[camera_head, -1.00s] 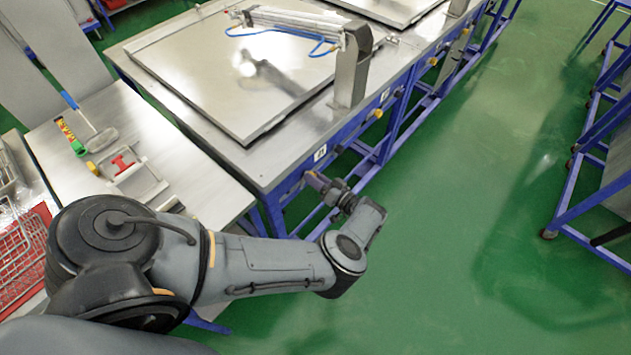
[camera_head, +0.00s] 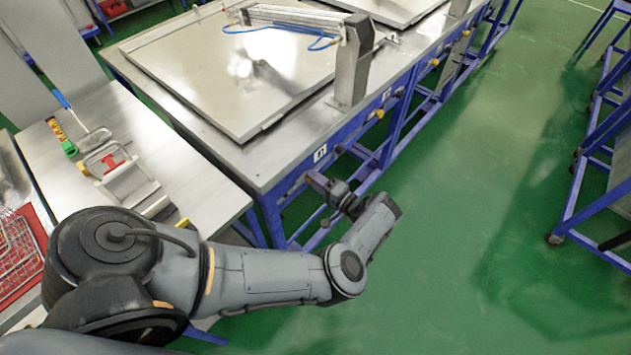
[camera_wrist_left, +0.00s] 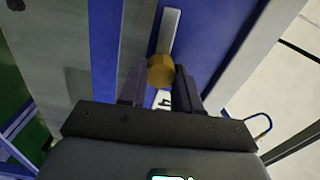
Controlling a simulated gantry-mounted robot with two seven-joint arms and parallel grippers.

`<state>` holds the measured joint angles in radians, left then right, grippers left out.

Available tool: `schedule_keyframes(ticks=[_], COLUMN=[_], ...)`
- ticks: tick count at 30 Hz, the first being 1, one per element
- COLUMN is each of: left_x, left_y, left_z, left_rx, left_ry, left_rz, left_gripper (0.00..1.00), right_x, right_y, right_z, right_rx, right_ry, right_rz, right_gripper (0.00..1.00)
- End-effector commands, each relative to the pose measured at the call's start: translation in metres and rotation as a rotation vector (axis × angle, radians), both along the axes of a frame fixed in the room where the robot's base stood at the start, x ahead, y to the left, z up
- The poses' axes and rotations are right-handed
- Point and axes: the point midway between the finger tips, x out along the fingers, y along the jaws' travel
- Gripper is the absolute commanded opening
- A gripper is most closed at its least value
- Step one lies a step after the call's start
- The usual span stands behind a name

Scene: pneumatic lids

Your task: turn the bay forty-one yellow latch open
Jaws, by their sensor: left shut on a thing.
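The bay forty-one latch shows in the left wrist view as a yellow knob (camera_wrist_left: 160,70) with a grey metal bar (camera_wrist_left: 170,30) beyond it, against the blue frame. My left gripper (camera_wrist_left: 160,80) has one finger on each side of the yellow knob and is shut on it. In the head view my left gripper (camera_head: 312,178) is at the blue table edge, just below the white 41 label (camera_head: 321,153). There the gripper hides the latch. A part of the label also shows between the fingers in the left wrist view (camera_wrist_left: 163,99). My right gripper is in neither view.
A flat metal lid (camera_head: 235,75) lies on the steel table beside a metal post (camera_head: 352,62). Another yellow latch (camera_head: 379,114) is farther along the edge. A side table (camera_head: 180,155) with tools stands at left.

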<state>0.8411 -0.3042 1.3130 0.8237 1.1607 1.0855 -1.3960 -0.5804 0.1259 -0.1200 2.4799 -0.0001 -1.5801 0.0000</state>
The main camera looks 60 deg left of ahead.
Motion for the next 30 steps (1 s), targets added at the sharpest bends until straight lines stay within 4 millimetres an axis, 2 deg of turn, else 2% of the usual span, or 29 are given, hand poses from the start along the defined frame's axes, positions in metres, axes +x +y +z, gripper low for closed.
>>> schedule_keyframes(ticks=[9, 23, 24, 28, 30], left_x=[0.0006, 0.0005, 0.0005, 0.0005, 0.0004], left_y=[0.0000, 0.0001, 0.0001, 0.0001, 0.0000], left_z=[0.0008, 0.0010, 0.0010, 0.0006, 0.0004], left_rx=[-0.028, -0.031, -0.032, -0.033, -0.033], left_ry=[0.086, 0.096, 0.095, 0.094, 0.094], left_rz=[-0.001, -0.001, -0.001, -0.001, -0.001], left_gripper=[0.02, 0.02, 0.38, 0.58, 0.58], right_x=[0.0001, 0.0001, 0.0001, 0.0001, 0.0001], right_y=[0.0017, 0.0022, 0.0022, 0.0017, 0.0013], right_z=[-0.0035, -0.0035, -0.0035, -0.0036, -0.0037], right_rx=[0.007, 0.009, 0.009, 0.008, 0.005], right_ry=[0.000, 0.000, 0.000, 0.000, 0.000], right_rz=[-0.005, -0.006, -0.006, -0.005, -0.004], right_gripper=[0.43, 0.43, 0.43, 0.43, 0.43])
